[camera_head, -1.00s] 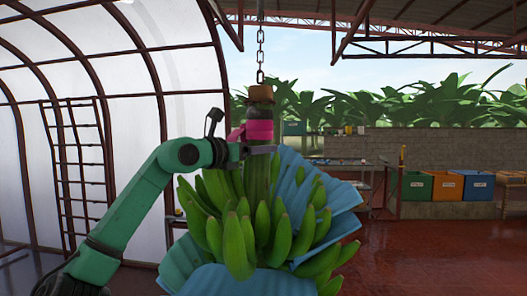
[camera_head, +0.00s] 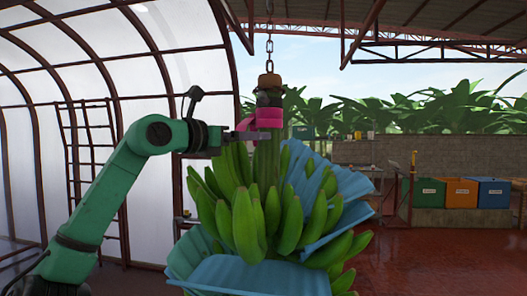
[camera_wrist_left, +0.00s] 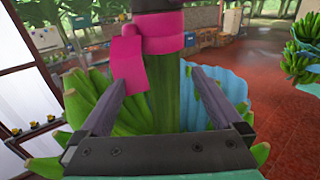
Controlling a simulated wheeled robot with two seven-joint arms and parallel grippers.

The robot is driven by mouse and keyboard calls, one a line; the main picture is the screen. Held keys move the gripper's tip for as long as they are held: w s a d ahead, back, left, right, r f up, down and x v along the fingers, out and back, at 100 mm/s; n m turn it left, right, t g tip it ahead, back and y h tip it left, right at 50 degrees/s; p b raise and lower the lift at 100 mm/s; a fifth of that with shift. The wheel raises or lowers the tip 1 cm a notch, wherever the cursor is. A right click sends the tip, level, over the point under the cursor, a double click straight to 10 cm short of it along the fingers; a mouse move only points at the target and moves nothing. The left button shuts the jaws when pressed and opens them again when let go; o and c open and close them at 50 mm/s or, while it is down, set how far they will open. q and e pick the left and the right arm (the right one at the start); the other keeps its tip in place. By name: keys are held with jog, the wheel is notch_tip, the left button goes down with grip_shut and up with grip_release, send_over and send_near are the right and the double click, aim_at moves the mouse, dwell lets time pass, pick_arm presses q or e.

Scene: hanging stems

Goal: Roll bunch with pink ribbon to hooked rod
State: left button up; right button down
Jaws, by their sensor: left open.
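The banana bunch (camera_head: 245,215) hangs upright from a chain (camera_head: 269,45) in the head view, its stem (camera_head: 267,155) tied with a pink ribbon (camera_head: 268,118). A blue wrap hangs around the fruit. My left gripper (camera_head: 250,135) is open at the stem's left side, just under the ribbon. In the left wrist view its fingers (camera_wrist_left: 155,85) lie either side of the stem (camera_wrist_left: 165,100) in the picture, with the ribbon (camera_wrist_left: 150,40) above. I cannot tell how deep the stem sits between them. I cannot make out a hooked rod. My right gripper is not in view.
Another green bunch (camera_wrist_left: 303,50) hangs at the right in the left wrist view. Green, orange and blue bins (camera_head: 459,192) stand by a low block wall (camera_head: 400,155). A ladder-like frame (camera_head: 90,165) stands behind my arm. The red floor at right is clear.

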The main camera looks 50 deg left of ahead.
pick_arm(q)
jog(key=b, duration=0.2)
send_over(221, 167)
jog(key=shift+s+d+f, duration=0.1)
jog(key=shift+d, duration=0.1)
jog(key=shift+s+d, duration=0.1)
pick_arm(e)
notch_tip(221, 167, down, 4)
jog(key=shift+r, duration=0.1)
